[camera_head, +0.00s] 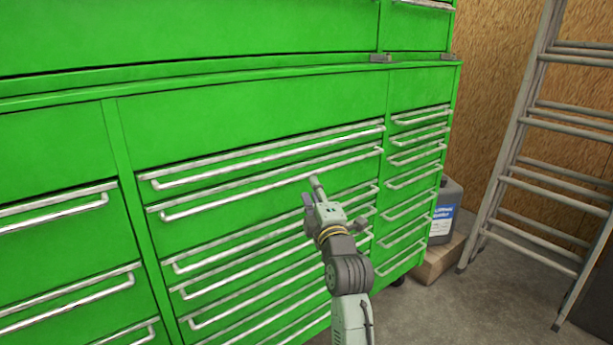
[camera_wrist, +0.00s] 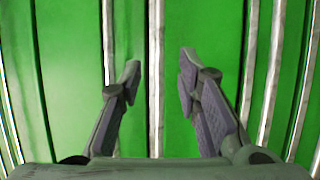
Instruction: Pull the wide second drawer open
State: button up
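The wide second drawer is in the middle column of the green cabinet in the head view. Its long silver handle (camera_head: 215,206) runs just below the top drawer's handle (camera_head: 250,160). My gripper (camera_head: 311,192) is in front of the drawer fronts near the right part of this handle. In the wrist view my gripper (camera_wrist: 160,68) is open, with a finger on each side of a silver bar (camera_wrist: 155,50), which appears to be the second drawer's handle. The fingers look apart from the bar. The drawer looks closed. Depth to the handle is hard to tell.
More wide drawers with silver handles (camera_head: 260,250) sit below. Narrow drawers stand left (camera_head: 60,205) and right (camera_head: 415,160). A grey jug (camera_head: 445,210) stands on a box (camera_head: 440,258), and a ladder (camera_head: 510,150) leans at the right. Open floor (camera_head: 470,310) lies front right.

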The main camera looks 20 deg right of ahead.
jog(key=shift+w+r+p, duration=0.15)
jog(key=shift+w+p, duration=0.05)
jog(key=shift+w, duration=0.7)
jog(key=shift+w+r+p, duration=0.15)
jog(key=shift+w+r, duration=0.05)
jog(key=shift+w, duration=0.75)
jog(key=shift+w+r+p, duration=0.15)
jog(key=shift+w+p, duration=0.05)
jog(key=shift+w, duration=0.7)
jog(key=shift+c, duration=0.5)
grip_shut()
